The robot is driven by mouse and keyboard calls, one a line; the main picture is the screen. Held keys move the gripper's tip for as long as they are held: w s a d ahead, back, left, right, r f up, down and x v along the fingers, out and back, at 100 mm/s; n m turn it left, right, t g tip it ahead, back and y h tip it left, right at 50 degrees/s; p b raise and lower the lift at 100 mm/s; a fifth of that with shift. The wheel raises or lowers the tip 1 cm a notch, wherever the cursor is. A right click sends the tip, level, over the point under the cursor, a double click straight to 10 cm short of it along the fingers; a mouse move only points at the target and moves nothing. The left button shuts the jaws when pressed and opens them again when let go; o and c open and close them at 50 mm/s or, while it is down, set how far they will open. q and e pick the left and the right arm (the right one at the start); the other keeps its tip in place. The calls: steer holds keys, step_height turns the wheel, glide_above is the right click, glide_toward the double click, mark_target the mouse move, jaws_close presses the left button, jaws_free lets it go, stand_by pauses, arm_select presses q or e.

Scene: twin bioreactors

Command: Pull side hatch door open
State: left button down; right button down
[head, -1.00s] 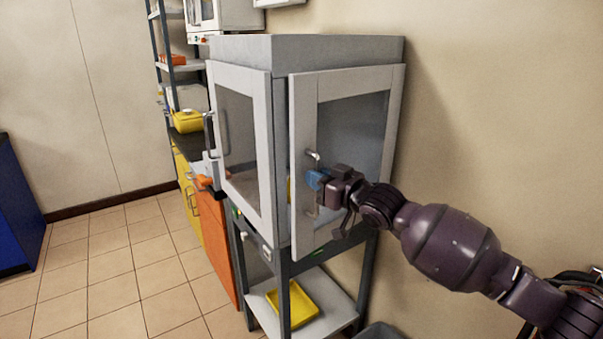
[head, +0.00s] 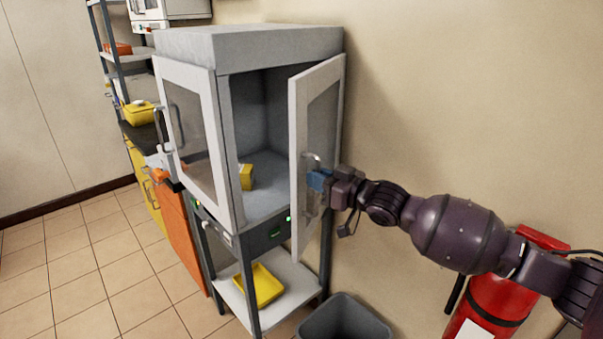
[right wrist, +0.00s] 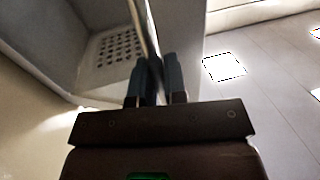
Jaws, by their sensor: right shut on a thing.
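The side hatch door (head: 300,130) is a white-framed glass door on the right side of the grey cabinet (head: 240,42). It stands partly open, swung out to the right, and the cabinet interior shows. My right gripper (head: 318,181) is shut on the door's handle (head: 312,160), with its blue fingertips around the bar. In the right wrist view the two dark fingers (right wrist: 152,82) close on the thin handle, beside the door's edge. My left gripper is not in view.
A yellow block (head: 246,177) lies inside the cabinet. A yellow tray (head: 260,286) lies on the lower shelf. A grey bin (head: 345,318) and a red fire extinguisher (head: 495,300) stand at the lower right. Floor is clear at left.

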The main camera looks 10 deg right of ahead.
steer(key=s+d+n+g+y, duration=0.1)
steer(key=s+d, duration=0.1)
steer(key=d, duration=0.8)
steer(key=s+d+n+g+y, duration=0.1)
steer(key=d+g+y, duration=0.1)
steer(key=d, duration=0.8)
steer(key=shift+s+d+r+n+b, duration=0.15)
steer(key=shift+s+d+n+b, duration=0.1)
steer(key=shift+s+n+b, duration=0.15)
steer(key=c, duration=1.5)
jaws_free()
steer(key=o, duration=0.3)
steer(key=shift+w+a, duration=0.1)
steer(key=shift+w, duration=0.1)
steer(key=shift+s, duration=0.15)
